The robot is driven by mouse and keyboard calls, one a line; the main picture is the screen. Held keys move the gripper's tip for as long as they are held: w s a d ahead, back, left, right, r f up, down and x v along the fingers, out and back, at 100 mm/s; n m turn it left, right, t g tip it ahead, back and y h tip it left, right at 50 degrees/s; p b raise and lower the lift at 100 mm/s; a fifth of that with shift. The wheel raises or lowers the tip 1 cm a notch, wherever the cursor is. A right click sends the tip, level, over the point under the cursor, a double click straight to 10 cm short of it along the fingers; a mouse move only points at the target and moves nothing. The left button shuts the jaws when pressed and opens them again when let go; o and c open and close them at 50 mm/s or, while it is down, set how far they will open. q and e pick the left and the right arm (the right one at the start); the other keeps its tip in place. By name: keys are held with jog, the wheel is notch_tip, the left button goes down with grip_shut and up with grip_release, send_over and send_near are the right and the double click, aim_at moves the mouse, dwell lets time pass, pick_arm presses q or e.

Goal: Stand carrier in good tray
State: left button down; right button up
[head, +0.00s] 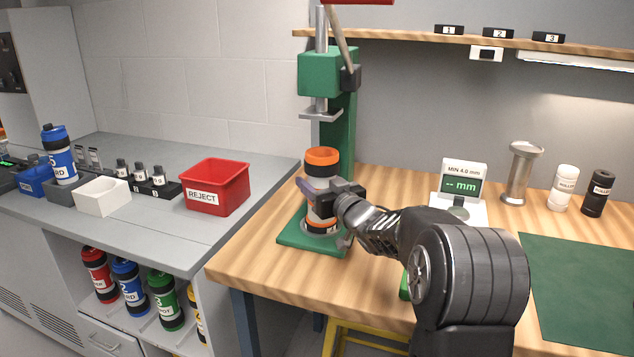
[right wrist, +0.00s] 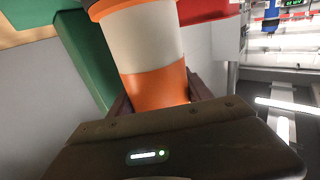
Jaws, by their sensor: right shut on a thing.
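The carrier (head: 322,160) is a cylinder with orange and white bands and a dark band near its top. It is upright over the green base of the press. My right gripper (head: 324,196) is shut on its side; in the right wrist view the carrier (right wrist: 150,50) sits between the dark fingers. Whether its bottom touches the press base is hidden. No tray with a readable "good" label shows. A small green edge (head: 404,286) shows beside my right arm, which hides the rest of it. My left gripper is not in view.
The green press (head: 318,75) stands behind the carrier. A red REJECT bin (head: 215,186), a white box (head: 103,195) and several small weights are on the left grey counter. A gauge (head: 462,185), a metal stand (head: 521,172) and a green mat (head: 585,290) are at right.

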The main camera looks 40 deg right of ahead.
aim_at(309, 175)
jog(key=shift+c, duration=1.2)
jog(key=shift+r+p, duration=1)
jog(key=shift+r, duration=0.55)
jog(key=shift+s, duration=0.1)
jog(key=shift+s+a+b, duration=0.55)
jog(key=shift+s+a, duration=0.1)
jog(key=shift+a, duration=0.35)
jog(key=shift+s+a+b, duration=0.5)
jog(key=shift+s+a, duration=0.15)
jog(key=shift+a, duration=0.35)
jog(key=s+a, duration=0.5)
jog(key=a, duration=0.3)
jog(key=shift+s+a+p, duration=0.15)
jog(key=shift+s+p, duration=0.25)
jog(key=shift+p, duration=0.05)
